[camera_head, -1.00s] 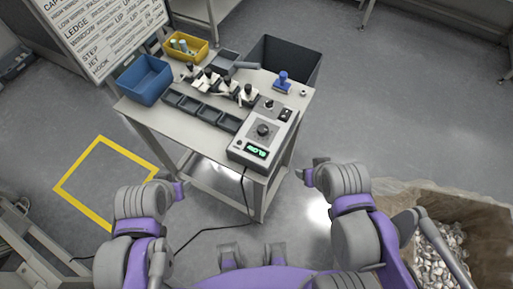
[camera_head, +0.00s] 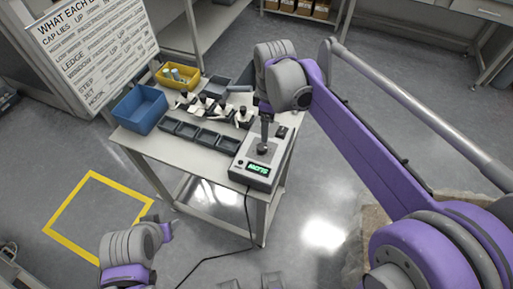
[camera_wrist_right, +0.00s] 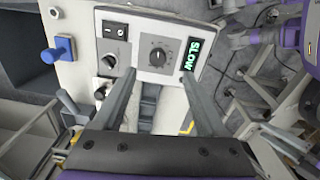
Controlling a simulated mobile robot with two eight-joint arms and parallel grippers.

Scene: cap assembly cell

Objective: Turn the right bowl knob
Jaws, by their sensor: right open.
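A grey control box (camera_head: 254,172) with a lit green display stands at the table's front right corner. In the right wrist view its display (camera_wrist_right: 193,56) reads SLOW. A large dark knob (camera_wrist_right: 158,55) with a dial sits on the box's face; a smaller dark knob (camera_wrist_right: 107,63) is beside it. I cannot tell which one is named the right bowl knob. My right gripper (camera_wrist_right: 158,76) is open, its fingertips on either side of the large knob's lower area; contact is unclear. In the head view it points down over the box (camera_head: 264,143). My left gripper (camera_head: 170,230) is low at left, away from the table.
A black rocker switch (camera_wrist_right: 114,30) and a blue-handled part (camera_wrist_right: 60,48) are near the knobs. A blue bin (camera_head: 140,108), a yellow bin (camera_head: 178,76) and several dark trays (camera_head: 200,137) occupy the table. A cable hangs from the box.

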